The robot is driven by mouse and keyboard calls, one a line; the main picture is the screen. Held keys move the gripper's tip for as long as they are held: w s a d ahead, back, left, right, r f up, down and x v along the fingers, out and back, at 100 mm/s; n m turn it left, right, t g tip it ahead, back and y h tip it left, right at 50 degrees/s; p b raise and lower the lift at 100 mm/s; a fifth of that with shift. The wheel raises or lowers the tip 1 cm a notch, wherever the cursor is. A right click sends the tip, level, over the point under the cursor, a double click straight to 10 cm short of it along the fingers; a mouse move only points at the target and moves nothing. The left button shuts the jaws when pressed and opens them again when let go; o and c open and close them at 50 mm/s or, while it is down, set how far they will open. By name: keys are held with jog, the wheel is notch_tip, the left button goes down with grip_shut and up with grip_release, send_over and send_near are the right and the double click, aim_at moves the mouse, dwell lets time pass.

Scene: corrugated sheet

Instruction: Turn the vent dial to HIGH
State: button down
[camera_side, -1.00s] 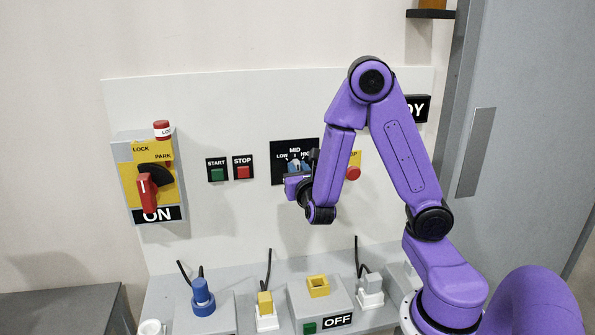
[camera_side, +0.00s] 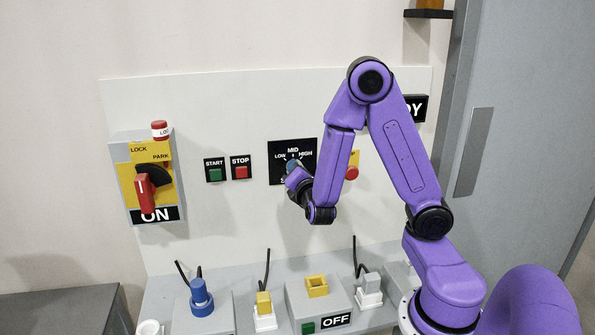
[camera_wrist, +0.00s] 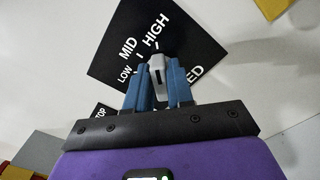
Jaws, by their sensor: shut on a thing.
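The vent dial is a black square plate (camera_side: 277,163) on the white panel, marked LOW, MID and HIGH. In the wrist view the plate (camera_wrist: 110,60) appears turned, with HIGH at the top. A light grey knob (camera_wrist: 157,70) stands at its middle, its long side lined up roughly toward HIGH. My gripper (camera_wrist: 158,82) has its blue fingers on both sides of the knob, shut on it. In the side view my gripper (camera_side: 292,168) is tilted at the plate and hides the knob and the plate's lower right.
Green START (camera_side: 214,174) and red STOP (camera_side: 241,172) buttons sit left of the dial. A red button (camera_side: 351,173) is close on its right. A red-handled switch box (camera_side: 150,180) is far left. Blue (camera_side: 201,298) and yellow (camera_side: 265,304) plugs stand on the bench below.

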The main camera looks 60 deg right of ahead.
jog(key=shift+m, duration=0.3)
dwell(0.4)
jog(key=c, duration=1.1)
grip_release()
jog(key=v, duration=1.7)
jog(key=shift+s+a+r, duration=0.1)
jog(key=shift+s+a, duration=0.1)
jog(key=s+f+m+g+y, duration=0.4)
jog(key=s+f+g+y, duration=0.15)
jog(key=s+g, duration=0.35)
jog(key=s+a+g+y, duration=0.1)
jog(key=a+y, duration=0.1)
jog(key=s+a+g+y, duration=0.1)
jog(key=a+y, duration=0.2)
jog(key=s+a+r+m+g+y, duration=0.1)
jog(key=a+y, duration=0.1)
jog(key=a, duration=0.1)
jog(key=shift+a+r+g+y, duration=0.15)
jog(key=shift+g+y, duration=0.15)
jog(key=shift+y, duration=0.05)
